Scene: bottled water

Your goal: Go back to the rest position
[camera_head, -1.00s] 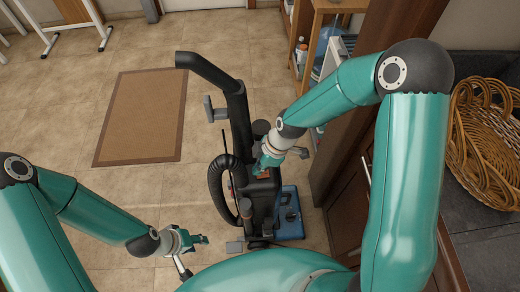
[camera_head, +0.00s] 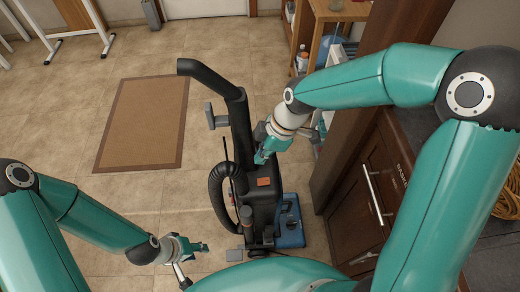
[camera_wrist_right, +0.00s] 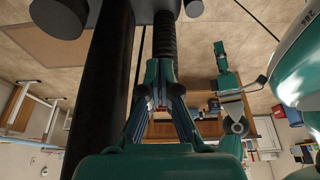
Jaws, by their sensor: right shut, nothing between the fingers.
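My left gripper (camera_head: 198,247) hangs low at the left of the black upright machine, above the tiled floor. I cannot tell whether its fingers are open or shut. My right gripper (camera_head: 264,153) is beside the machine's upper body, just to the right of its column. In the right wrist view my right gripper (camera_wrist_right: 158,98) is shut and empty, with its fingertips close together. Whether it touches the machine I cannot tell.
The black upright machine (camera_head: 264,200) with a hose and a blue base (camera_head: 290,222) stands between my arms. A wooden cabinet (camera_head: 362,205) and counter are close on the right, with a wicker basket (camera_head: 507,195) at the edge. Floor around the brown mat (camera_head: 143,122) is clear.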

